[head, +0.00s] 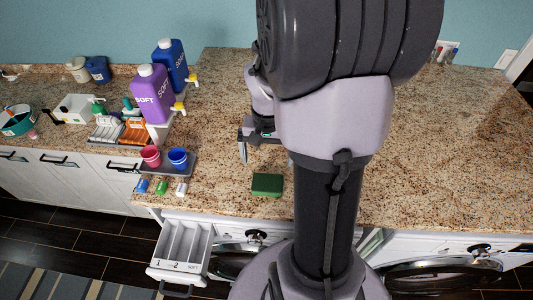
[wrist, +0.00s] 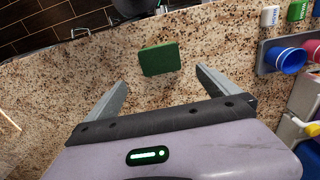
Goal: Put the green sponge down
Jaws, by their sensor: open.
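The green sponge (head: 267,185) lies flat on the speckled granite counter near its front edge. In the wrist view the sponge (wrist: 160,59) lies beyond the fingertips, roughly centred between them, with bare counter around it. My gripper (wrist: 160,84) is open and empty, its two grey fingers spread wide and apart from the sponge. In the head view my gripper (head: 265,150) is behind the sponge and partly hidden by my arm.
A grey tray (head: 184,171) with a pink cup (head: 150,156) and a blue cup (head: 178,158) stands left of the sponge. Purple (head: 153,95) and blue (head: 171,65) bottles stand behind it. An open drawer (head: 181,250) juts out at the front. Counter right of my arm is clear.

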